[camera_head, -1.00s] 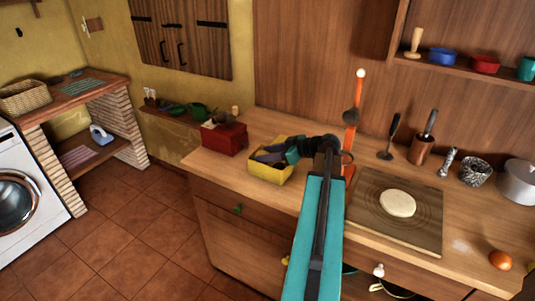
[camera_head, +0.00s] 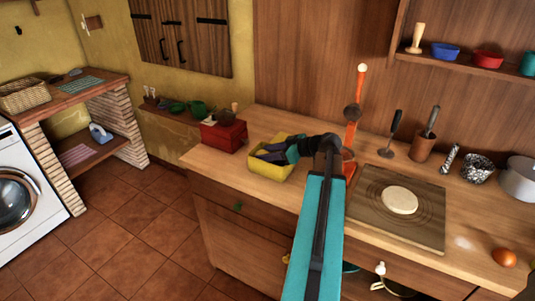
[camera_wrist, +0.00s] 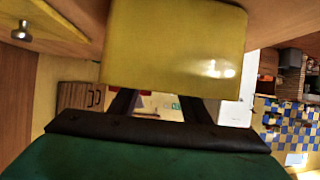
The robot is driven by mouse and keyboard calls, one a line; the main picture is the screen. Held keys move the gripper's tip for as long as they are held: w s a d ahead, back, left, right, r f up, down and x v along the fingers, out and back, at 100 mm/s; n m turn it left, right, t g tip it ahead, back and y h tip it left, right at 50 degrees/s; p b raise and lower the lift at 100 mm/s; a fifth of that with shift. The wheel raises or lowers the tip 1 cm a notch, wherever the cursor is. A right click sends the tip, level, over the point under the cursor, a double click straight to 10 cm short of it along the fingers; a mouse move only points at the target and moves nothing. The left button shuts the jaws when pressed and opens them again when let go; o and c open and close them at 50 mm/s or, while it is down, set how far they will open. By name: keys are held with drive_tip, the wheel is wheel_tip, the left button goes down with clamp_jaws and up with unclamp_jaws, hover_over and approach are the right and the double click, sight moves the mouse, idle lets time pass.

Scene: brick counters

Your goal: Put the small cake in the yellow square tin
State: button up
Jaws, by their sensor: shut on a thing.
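The yellow square tin (camera_head: 272,172) stands on the wooden counter near its front left. My gripper (camera_head: 266,156) reaches leftward over the tin, its fingers low at its opening. In the wrist view a glossy yellow wall, apparently the tin's (camera_wrist: 172,50), fills the upper middle and hides my fingertips; only the dark finger bases (camera_wrist: 158,104) show below it. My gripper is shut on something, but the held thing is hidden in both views. I do not see a thing I can surely call the small cake. A pale round flat piece (camera_head: 400,200) lies on a board.
A red box (camera_head: 223,137) stands left of the tin. An orange post (camera_head: 353,115) rises just right of my gripper. The wooden board (camera_head: 425,232), an egg (camera_head: 503,257) and a utensil pot (camera_head: 423,147) are further right. The counter's left front is clear.

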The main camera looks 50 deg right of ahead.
drive_tip(key=o, duration=0.8)
drive_tip(key=shift+c, duration=0.2)
drive_tip(key=shift+r+p, duration=0.2)
drive_tip(key=shift+p, duration=0.15)
drive_tip(key=shift+r+p, duration=0.5)
drive_tip(key=shift+p, duration=0.2)
drive_tip(key=shift+s+d, duration=0.1)
drive_tip(key=shift+s, duration=0.3)
drive_tip(key=b+v, duration=0.3)
drive_tip(key=v, duration=0.8)
drive_tip(key=shift+s+r, duration=0.1)
drive_tip(key=shift+r, duration=0.1)
